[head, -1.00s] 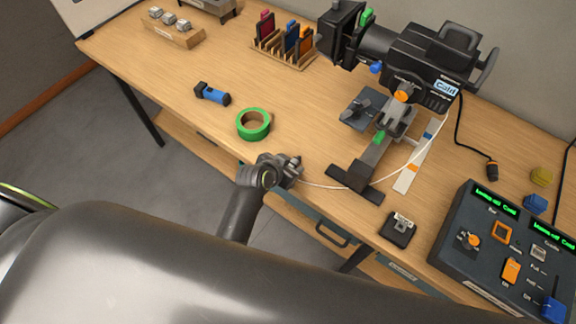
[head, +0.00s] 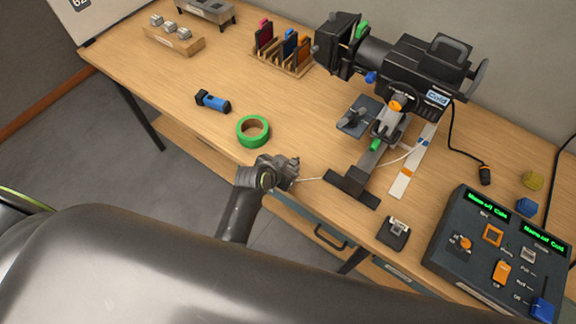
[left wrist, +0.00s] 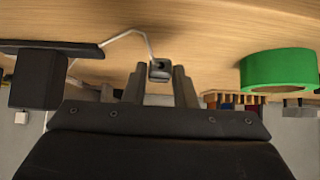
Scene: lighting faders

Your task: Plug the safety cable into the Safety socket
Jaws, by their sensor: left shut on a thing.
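My left gripper (head: 290,172) is above the near edge of the bench, left of the lamp stand's foot. It is shut on the small dark plug (left wrist: 160,70) of the safety cable, which shows between the fingertips in the left wrist view (left wrist: 160,85). The thin white safety cable (head: 312,179) runs right from the gripper, passes behind the stand's foot and shows again near the lamp (head: 425,70). A small black box with a metal top (head: 394,232) sits right of the foot. I cannot make out a Safety label. My right gripper is not in view.
The stand's black foot (head: 352,187) is close right of the gripper. A dark control console (head: 470,235) stands at the right. The bench between tape and stand is clear.

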